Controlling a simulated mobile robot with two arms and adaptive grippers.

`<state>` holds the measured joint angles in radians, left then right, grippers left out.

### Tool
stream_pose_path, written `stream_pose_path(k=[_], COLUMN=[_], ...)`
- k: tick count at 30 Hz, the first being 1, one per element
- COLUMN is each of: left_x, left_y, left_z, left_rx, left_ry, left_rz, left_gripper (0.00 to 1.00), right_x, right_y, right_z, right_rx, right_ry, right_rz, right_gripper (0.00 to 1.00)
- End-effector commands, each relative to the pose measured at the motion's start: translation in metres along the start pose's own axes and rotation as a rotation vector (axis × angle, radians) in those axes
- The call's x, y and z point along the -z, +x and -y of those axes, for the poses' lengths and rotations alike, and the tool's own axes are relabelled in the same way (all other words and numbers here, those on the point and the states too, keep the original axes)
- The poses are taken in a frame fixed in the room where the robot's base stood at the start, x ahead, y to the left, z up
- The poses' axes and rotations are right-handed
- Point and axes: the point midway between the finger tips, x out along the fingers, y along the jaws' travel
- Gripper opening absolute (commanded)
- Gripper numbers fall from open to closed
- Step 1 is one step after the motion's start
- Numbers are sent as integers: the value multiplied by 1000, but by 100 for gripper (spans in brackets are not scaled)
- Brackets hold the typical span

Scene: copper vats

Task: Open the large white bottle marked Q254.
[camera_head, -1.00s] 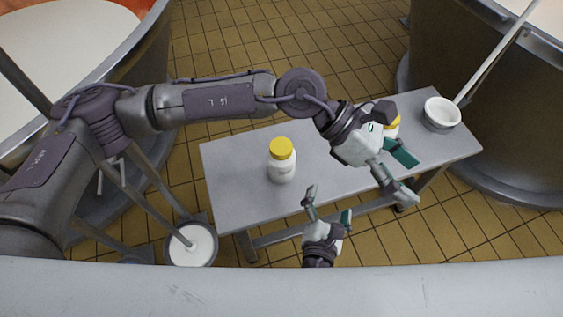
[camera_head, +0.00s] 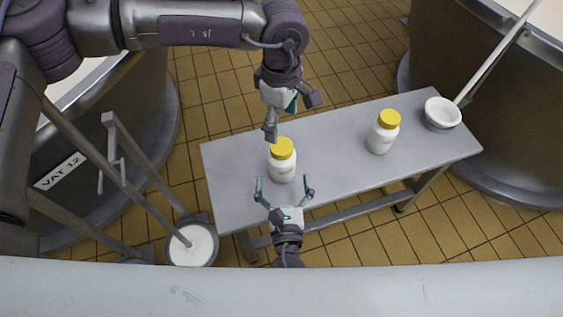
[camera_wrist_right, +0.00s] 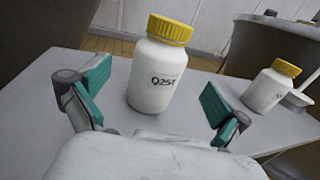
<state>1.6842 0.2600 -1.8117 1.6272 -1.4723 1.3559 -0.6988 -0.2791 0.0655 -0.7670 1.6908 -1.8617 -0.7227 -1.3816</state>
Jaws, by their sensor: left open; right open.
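The white bottle marked Q254 (camera_head: 282,169) stands upright on the grey table (camera_head: 236,167), its yellow cap (camera_head: 282,148) on. In the right wrist view the bottle (camera_wrist_right: 156,76) shows its label facing me, between and beyond my right fingers. My right gripper (camera_head: 284,190) is open just in front of the bottle, with a finger to each side and nothing in it. My left gripper (camera_head: 292,118) is open and empty, above and behind the yellow cap, fingers pointing down. Whether it touches the cap cannot be told.
A second white bottle with a yellow cap (camera_head: 382,132) stands to the right on the table. A white ladle bowl (camera_head: 442,113) with a long handle is at the table's right end. Another white bowl (camera_head: 190,245) is low at left. Vats stand on both sides.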

Motion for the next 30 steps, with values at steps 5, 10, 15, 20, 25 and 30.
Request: stream_pose_path(k=[5, 10, 15, 20, 25, 30], left_x=[0, -1, -1, -1, -1, -1], left_y=[0, 0, 0, 0, 0, 0], left_z=[0, 0, 0, 0, 0, 0], left_rx=[0, 0, 0, 0, 0, 0], left_ry=[0, 0, 0, 0, 0, 0], left_rz=[1, 2, 2, 2, 2, 2], left_gripper=[78, 78, 78, 78, 78, 78], right_x=[-1, 0, 0, 0, 0, 0], right_y=[35, 57, 67, 68, 68, 68], right_z=[0, 0, 0, 0, 0, 0], right_rx=[1, 1, 1, 1, 1, 1], right_ry=[-1, 0, 1, 1, 1, 1], right_rz=[2, 0, -1, -1, -1, -1], right_gripper=[100, 100, 100, 100, 93, 65])
